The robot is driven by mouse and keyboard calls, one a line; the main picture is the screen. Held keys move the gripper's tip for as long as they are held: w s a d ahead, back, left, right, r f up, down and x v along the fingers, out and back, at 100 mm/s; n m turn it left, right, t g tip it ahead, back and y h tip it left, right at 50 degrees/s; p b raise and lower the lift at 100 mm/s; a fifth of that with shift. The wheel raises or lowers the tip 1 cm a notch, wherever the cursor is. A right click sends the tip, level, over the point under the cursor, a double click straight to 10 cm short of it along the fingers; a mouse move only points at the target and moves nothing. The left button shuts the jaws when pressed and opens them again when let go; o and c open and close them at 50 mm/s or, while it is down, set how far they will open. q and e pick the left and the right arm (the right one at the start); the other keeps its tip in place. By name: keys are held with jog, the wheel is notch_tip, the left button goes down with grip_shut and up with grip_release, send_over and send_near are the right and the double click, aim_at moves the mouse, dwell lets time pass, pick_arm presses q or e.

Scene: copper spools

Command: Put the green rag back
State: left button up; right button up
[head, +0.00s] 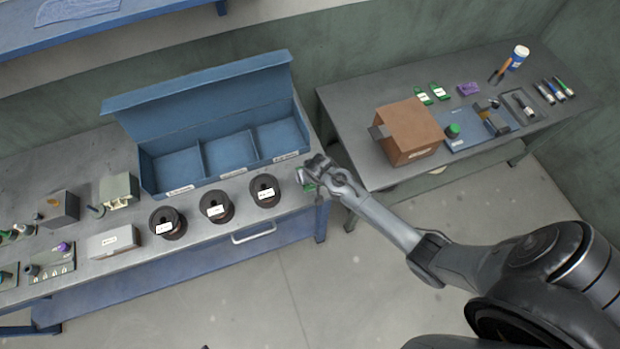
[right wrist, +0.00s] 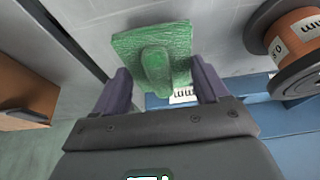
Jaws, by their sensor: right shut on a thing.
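The green rag (right wrist: 180,41) shows in the right wrist view, with a raised fold between the fingers of my right gripper (right wrist: 160,78). The gripper is shut on the rag. In the head view my right gripper (head: 307,178) is at the right front corner of the grey-topped bench (head: 75,166), and a bit of green rag (head: 309,188) shows beneath it. Most of the rag is hidden there. I cannot tell whether the rag touches the bench top. My left gripper is not in view.
Several copper spools (head: 263,190) stand along the bench front, before an open blue three-compartment box (head: 198,84). A brown box (head: 408,131) stands on the right bench (head: 357,92), across a gap. A blue cloth (head: 75,9) lies on the upper-left surface.

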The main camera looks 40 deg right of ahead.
notch_tip(320, 180, down, 3)
jog(key=shift+r, duration=0.2)
jog(key=shift+f, duration=0.1)
jog(key=shift+f, duration=0.15)
jog(key=o, duration=0.9)
jog(key=shift+o, duration=0.2)
